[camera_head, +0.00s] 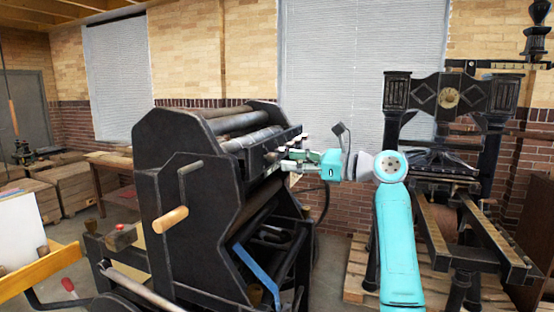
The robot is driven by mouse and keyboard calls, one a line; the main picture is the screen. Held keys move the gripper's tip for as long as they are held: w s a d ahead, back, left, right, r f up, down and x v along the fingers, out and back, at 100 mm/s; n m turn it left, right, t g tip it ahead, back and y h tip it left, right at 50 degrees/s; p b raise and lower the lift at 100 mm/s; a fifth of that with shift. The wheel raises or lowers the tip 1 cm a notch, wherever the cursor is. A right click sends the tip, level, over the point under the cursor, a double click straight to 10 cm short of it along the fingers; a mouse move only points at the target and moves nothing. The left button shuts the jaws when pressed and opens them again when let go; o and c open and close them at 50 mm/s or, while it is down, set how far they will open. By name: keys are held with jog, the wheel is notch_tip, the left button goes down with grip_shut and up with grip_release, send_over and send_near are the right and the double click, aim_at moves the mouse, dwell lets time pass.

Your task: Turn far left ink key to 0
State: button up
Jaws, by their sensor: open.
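The ink keys are small dark knobs on the dark ink rail (236,146) at the upper right side of the black press (180,130). One dark knob (271,156) shows just left of my gripper's tips. I cannot tell whether it is the far left key, and its setting is too small to read. My gripper (289,160) reaches in from the right at the rail's height, its fingers pointing left and open. It looks close to the knob, but I cannot tell whether it touches. The gripper hides part of the rail's right end.
A wooden crank handle (171,219) sticks out of the press's near side. A second black hand press (450,95) stands on a wooden pallet (357,270) at right. A slanted wooden board (40,270) is at lower left. Wooden crates (62,190) stand farther back left.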

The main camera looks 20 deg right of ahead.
aim_at(276, 158)
jog(key=shift+x, duration=2.4)
grip_shut()
